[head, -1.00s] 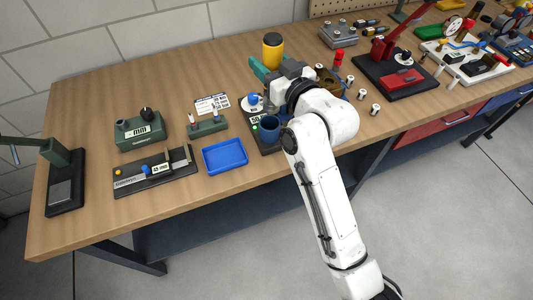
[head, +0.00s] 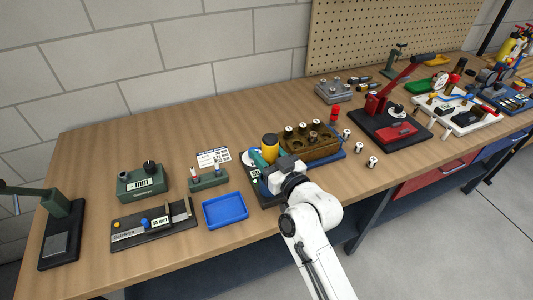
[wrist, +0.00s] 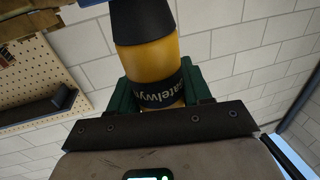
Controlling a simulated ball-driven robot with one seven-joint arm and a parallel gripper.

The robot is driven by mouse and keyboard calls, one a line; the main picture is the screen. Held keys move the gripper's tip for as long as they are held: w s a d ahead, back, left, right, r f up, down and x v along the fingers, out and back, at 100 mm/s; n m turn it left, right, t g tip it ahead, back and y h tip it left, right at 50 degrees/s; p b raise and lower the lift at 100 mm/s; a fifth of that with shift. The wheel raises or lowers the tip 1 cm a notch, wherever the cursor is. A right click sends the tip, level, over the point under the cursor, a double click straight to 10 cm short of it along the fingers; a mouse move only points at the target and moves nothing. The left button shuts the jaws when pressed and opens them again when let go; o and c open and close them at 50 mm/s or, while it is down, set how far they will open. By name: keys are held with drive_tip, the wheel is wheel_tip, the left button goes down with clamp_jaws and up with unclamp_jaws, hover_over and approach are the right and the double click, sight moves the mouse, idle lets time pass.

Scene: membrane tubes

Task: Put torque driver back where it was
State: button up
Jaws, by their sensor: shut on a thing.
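The torque driver has a yellow body with black parts and a black lettered band. In the head view the torque driver (head: 270,143) stands upright at the dark station base (head: 262,200), just left of the brown block. In the wrist view my gripper (wrist: 160,100) has its green fingers closed on both sides of the driver (wrist: 150,58). In the head view my gripper (head: 266,160) is low over the station. The driver's lower end is hidden, so I cannot tell whether it touches the base.
A brown block (head: 305,145) with several silver-topped pieces stands close on the right. A blue tray (head: 225,210) lies to the left, near a green stand (head: 208,180) and a dark gauge fixture (head: 152,226). A red press (head: 385,120) is farther right.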

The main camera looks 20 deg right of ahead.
drive_tip(key=shift+f, duration=0.1)
drive_tip(key=o, duration=1.2)
drive_tip(key=shift+s+d+b, duration=0.4)
drive_tip(key=shift+s+b, duration=0.05)
drive_tip(key=shift+s, duration=1.5)
drive_tip(key=shift+s+d+b, duration=0.35)
drive_tip(key=shift+s+b, duration=0.1)
drive_tip(key=shift+s, duration=1.55)
drive_tip(key=shift+s+d+b, duration=0.4)
drive_tip(key=shift+s+b, duration=0.05)
drive_tip(key=shift+s, duration=1.5)
